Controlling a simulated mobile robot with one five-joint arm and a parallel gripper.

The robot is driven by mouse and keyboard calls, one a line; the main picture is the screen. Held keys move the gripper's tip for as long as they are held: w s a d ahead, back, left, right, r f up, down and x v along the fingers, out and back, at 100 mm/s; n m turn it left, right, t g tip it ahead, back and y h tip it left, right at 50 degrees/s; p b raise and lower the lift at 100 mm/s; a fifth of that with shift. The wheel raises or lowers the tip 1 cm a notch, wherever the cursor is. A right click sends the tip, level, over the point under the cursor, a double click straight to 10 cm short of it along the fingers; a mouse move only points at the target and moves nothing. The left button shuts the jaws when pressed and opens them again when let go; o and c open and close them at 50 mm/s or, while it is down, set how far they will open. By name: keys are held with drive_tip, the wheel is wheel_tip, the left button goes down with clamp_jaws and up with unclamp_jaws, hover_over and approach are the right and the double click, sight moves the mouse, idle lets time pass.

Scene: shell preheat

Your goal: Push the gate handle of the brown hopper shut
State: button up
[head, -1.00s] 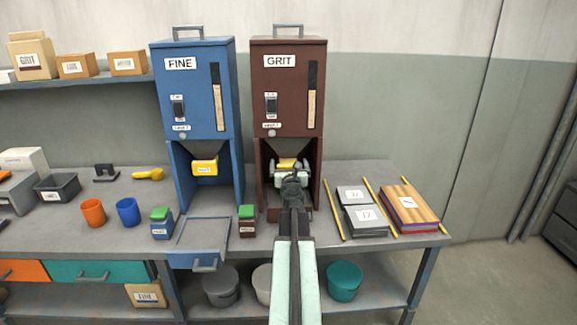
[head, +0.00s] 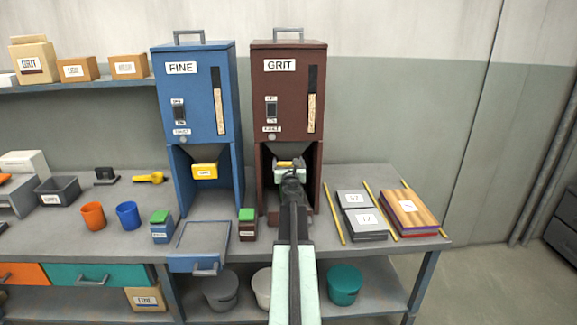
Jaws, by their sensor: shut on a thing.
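The brown hopper (head: 288,88), labelled GRIT, stands on the bench right of the blue hopper. Its yellow gate handle (head: 285,164) shows only as a small strip under the funnel. My gripper (head: 290,172) is at the handle, inside the hopper's open lower bay. The gripper is shut, but its fingertips and most of the handle are hidden by my wrist, so how they touch is unclear.
The blue FINE hopper (head: 195,95) with its own yellow handle (head: 205,171) stands to the left. Grey blocks (head: 365,225), yellow rods and a wooden board (head: 411,207) lie to the right.

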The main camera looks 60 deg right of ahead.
drive_tip(key=o, duration=2)
drive_tip(key=shift+d, duration=0.15)
drive_tip(key=shift+c, duration=0.2)
drive_tip(key=v, duration=0.8)
